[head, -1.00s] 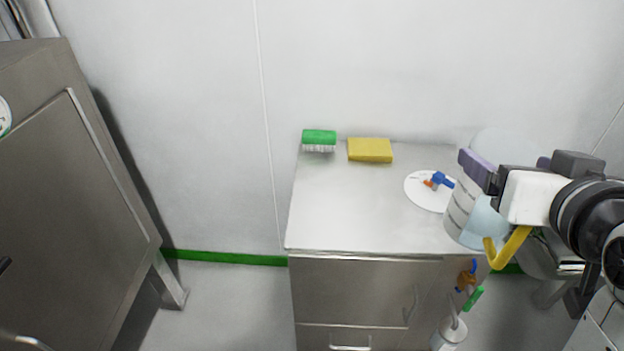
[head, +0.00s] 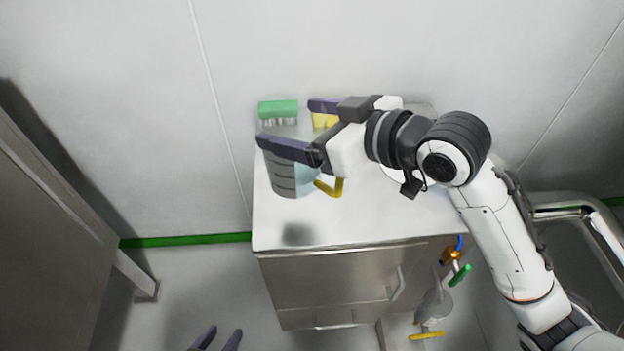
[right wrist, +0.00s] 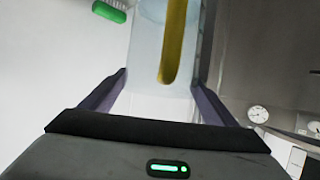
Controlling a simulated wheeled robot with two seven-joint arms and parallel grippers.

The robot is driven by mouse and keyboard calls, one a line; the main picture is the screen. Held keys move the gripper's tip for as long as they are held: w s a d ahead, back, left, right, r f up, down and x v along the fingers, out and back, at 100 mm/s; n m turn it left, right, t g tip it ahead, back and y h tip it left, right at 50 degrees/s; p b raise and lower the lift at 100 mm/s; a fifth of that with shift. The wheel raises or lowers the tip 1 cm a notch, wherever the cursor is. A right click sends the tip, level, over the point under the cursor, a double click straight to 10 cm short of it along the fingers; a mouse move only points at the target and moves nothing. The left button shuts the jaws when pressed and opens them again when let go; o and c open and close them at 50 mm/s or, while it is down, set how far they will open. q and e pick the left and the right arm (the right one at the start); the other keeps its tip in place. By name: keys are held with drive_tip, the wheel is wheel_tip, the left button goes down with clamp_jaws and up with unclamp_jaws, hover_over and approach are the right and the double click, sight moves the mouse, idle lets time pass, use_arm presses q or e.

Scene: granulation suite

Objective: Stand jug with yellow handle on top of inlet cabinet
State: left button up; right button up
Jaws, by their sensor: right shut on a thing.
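The jug with the yellow handle (head: 290,182) is translucent pale blue with dark bands; its handle (head: 332,188) faces right. My right gripper (head: 285,122) is shut on the jug, one finger on each side. In the right wrist view the jug (right wrist: 147,65) and its yellow handle show between the fingers. The inlet cabinet (head: 350,228) has a pale top and steel front. The jug is over its left part; a dark shadow on the top, apart from the jug, suggests it is raised. My left gripper (head: 224,332) is open and empty at the bottom edge, over the floor.
A green brush (head: 278,110) stands at the cabinet's back left. A white disc (head: 393,174) is mostly covered by my arm. The front of the top is clear. A steel enclosure (head: 50,230) stands at left.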

sight(342, 182)
drive_tip(key=f, duration=0.5)
drive_tip(key=shift+s+a+f, duration=0.15)
drive_tip(key=shift+a+f, duration=0.1)
drive_tip(key=shift+f, duration=2.5)
drive_tip(key=shift+f, duration=0.1)
drive_tip(key=o, duration=1.9)
drive_tip(key=shift+o, duration=0.2)
drive_tip(key=shift+r, duration=0.25)
drive_tip(key=v, duration=0.7)
drive_tip(key=shift+s+d, duration=0.1)
drive_tip(key=shift+d, duration=0.1)
